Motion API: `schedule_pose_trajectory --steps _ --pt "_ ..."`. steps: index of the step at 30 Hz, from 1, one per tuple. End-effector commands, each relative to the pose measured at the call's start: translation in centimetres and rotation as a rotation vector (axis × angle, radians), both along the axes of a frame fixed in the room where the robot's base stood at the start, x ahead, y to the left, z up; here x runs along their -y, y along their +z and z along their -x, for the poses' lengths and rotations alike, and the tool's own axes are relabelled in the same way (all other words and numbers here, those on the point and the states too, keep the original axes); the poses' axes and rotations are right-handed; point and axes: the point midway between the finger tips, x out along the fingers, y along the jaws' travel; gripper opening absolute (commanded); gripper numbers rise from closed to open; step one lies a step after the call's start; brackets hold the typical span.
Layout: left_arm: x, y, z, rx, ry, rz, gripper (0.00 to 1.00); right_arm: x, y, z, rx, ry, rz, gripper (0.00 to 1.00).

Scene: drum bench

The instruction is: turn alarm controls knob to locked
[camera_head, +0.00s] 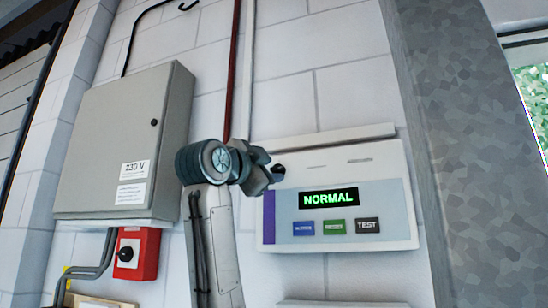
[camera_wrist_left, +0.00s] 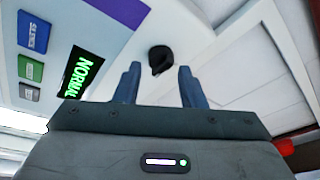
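The alarm panel (camera_head: 390,190) is a white and pale blue wall box with a green "NORMAL" display (camera_head: 329,198). Its black knob (camera_head: 279,170) sits at the panel's upper left, partly hidden by my left gripper (camera_head: 264,172). In the left wrist view the knob (camera_wrist_left: 160,60) is a dark round shape with a pointed end, just beyond the gap between the two blue-grey fingertips of my left gripper (camera_wrist_left: 158,80). These fingers are apart, with nothing seen held between them. I cannot tell whether they touch the knob. My right gripper is not in view.
A grey electrical cabinet (camera_head: 125,130) hangs on the left. Below it is a red box (camera_head: 137,253) with a black rotary switch. A red pipe (camera_head: 233,70) runs down the wall behind my arm. Blue, green and black buttons (camera_head: 334,227) sit under the display.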

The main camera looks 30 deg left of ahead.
Motion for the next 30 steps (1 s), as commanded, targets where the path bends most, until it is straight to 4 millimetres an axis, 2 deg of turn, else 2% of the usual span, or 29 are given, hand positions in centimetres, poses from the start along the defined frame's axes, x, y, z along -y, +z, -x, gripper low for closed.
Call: schedule_pose_trajectory --steps 1,8,15,16,21,30 --pt "0.0 0.5 -0.7 -0.002 0.0 0.0 0.37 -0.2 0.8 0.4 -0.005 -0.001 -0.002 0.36" --pt "-0.1 0.5 -2.1 -0.001 0.0 0.001 0.37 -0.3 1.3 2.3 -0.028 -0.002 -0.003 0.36" --pt "-0.1 0.4 -2.2 -0.001 -0.001 0.001 0.37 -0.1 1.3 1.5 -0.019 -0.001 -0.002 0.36" --pt "-0.1 0.4 -2.2 -0.001 -0.001 0.001 0.35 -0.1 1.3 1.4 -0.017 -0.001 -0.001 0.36" --pt "-0.1 0.4 -2.2 0.0 0.0 0.001 0.05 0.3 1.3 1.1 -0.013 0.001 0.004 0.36" --pt "0.0 0.3 -2.2 0.007 -0.002 0.032 0.05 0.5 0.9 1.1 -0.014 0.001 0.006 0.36"
